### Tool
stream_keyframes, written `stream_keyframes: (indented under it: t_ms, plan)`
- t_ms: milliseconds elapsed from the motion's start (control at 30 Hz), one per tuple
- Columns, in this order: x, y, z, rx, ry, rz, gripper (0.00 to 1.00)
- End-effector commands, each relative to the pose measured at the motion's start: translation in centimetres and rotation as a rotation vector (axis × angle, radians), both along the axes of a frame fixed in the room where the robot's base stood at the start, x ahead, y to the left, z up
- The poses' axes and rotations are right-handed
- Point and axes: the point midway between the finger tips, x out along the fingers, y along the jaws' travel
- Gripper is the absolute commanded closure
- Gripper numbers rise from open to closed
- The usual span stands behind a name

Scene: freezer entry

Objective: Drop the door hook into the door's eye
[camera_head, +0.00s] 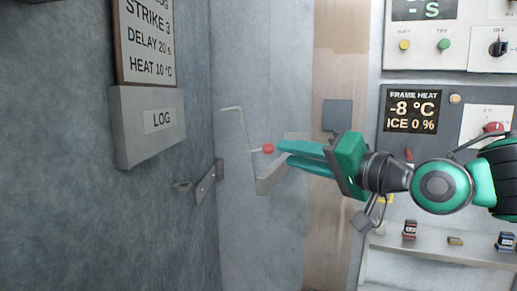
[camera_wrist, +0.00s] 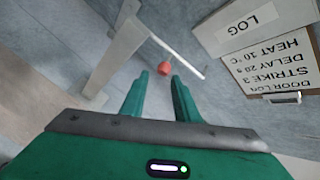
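The door hook (camera_head: 247,140) is a thin pale rod with a red ball knob (camera_head: 268,149) on a short side stem. It stands nearly upright, its bent tip toward the upper left. Its lower end meets a grey bracket (camera_head: 270,177). The eye (camera_head: 182,185) sticks out from a metal plate on the dark door at left, below and left of the hook, apart from it. My gripper (camera_head: 282,154) is open, its green fingertips just right of the knob. In the wrist view the knob (camera_wrist: 165,70) shows at the gap between the fingertips (camera_wrist: 160,79), with the hook rod (camera_wrist: 180,56) beyond.
A LOG box (camera_head: 148,125) and a printed sign (camera_head: 148,40) are on the door above the eye. Control panels (camera_head: 420,115) and a shelf (camera_head: 440,250) with small items stand at right. A grey square plate (camera_head: 337,114) is on the frame behind my gripper.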

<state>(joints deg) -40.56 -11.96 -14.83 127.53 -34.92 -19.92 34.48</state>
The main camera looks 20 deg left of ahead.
Motion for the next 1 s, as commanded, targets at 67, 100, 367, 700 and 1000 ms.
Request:
stream_keyframes:
  t_ms: [67,100,367,700,1000]
  plan:
    - [0.0,0.7,0.3,0.011,-0.001,0.008,0.72]
    - [0.1,1.1,0.3,0.013,-0.001,0.01,0.72]
    - [2.3,4.6,0.2,0.01,-0.001,0.01,0.72]
    - [4.8,8.7,0.2,0.01,-0.001,0.007,0.72]
    - [5.3,9.5,0.3,0.01,-0.002,0.006,0.72]
